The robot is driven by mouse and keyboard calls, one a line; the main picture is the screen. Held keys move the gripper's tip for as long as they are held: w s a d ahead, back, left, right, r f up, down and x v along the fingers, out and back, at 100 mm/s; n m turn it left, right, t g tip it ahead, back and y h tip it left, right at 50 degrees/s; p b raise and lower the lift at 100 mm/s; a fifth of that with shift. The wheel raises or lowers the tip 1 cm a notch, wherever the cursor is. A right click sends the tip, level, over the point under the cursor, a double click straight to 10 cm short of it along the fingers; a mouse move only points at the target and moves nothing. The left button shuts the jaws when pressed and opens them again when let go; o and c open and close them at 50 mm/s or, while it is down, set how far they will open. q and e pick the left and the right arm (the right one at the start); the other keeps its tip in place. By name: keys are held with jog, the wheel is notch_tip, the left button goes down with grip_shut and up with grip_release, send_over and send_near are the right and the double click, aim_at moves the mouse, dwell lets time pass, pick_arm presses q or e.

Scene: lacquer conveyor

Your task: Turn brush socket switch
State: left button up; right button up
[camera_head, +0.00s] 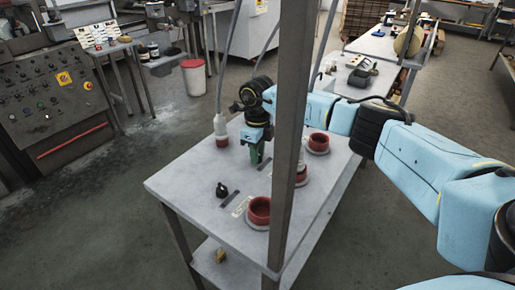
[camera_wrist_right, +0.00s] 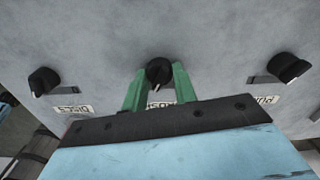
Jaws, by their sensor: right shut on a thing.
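Three black switch knobs stand in a row on the grey tabletop in the right wrist view: a left knob (camera_wrist_right: 42,81), a middle knob (camera_wrist_right: 159,72) and a right knob (camera_wrist_right: 288,67). My right gripper (camera_wrist_right: 159,80) has its green fingers on either side of the middle knob, shut on it. The middle label (camera_wrist_right: 160,104) is upside down and partly hidden, so I cannot read it. In the head view my right gripper (camera_head: 257,154) points down at the table, and its fingertips hide the knob there. One black knob (camera_head: 222,190) shows nearer. My left gripper is not in view.
The grey table (camera_head: 190,175) carries red cups (camera_head: 259,209) on round bases, another cup (camera_head: 318,141) and a white bottle (camera_head: 221,130). A grey post (camera_head: 292,100) stands in front of the table's right part. A control cabinet (camera_head: 55,100) stands at left.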

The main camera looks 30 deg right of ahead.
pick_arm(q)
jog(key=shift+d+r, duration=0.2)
pick_arm(e)
jog(key=shift+m, duration=0.3)
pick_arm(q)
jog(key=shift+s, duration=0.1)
pick_arm(e)
jog(key=o, duration=1)
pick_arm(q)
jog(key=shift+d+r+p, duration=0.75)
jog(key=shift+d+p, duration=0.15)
pick_arm(e)
notch_tip(320, 180, up, 13)
jog(key=shift+r, duration=0.2)
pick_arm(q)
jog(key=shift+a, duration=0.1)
